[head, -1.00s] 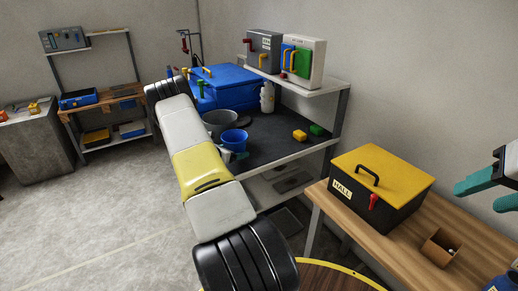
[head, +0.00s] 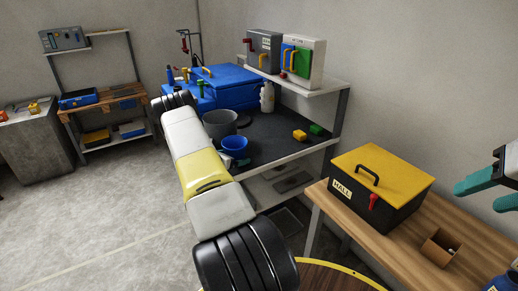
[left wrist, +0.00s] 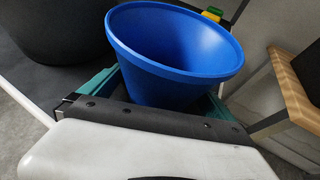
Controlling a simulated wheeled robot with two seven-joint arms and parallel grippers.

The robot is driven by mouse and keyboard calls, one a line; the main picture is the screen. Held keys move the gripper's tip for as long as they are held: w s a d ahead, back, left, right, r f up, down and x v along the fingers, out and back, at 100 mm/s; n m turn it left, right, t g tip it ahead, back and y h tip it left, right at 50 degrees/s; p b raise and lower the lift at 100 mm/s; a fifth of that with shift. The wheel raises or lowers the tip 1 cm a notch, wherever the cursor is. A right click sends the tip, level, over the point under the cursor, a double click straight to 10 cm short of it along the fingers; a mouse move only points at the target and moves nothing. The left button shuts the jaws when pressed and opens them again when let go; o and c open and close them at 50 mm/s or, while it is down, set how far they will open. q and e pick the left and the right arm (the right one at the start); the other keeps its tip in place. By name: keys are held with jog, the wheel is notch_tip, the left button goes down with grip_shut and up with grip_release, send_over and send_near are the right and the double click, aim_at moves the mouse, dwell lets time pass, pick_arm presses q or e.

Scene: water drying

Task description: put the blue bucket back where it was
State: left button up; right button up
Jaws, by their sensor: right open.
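The blue bucket (head: 235,145) is upright at the front edge of the dark-topped bench, in front of the grey bucket (head: 219,123). In the left wrist view, the blue bucket (left wrist: 175,50) fills the space between the teal fingers of my left gripper (left wrist: 160,88), one on each side of it. That gripper is shut on it. The fingertips are hidden behind the bucket. I cannot tell whether its base touches the bench top. My right gripper (head: 478,198) is open and empty at the right edge, above the wooden table.
The bench (head: 265,150) also holds a large blue box (head: 232,82), a white bottle (head: 267,97), and yellow (head: 300,135) and green (head: 316,130) blocks. A yellow-lidded black box (head: 380,185) stands on the wooden table (head: 410,245). The bench top right of the buckets is mostly clear.

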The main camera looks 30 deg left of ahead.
pick_arm(q)
jog(key=shift+s+a+r, duration=0.1)
jog(key=shift+s+r, duration=0.05)
jog(key=shift+r, duration=0.1)
jog(key=v, duration=1.1)
jog(key=shift+s, duration=0.3)
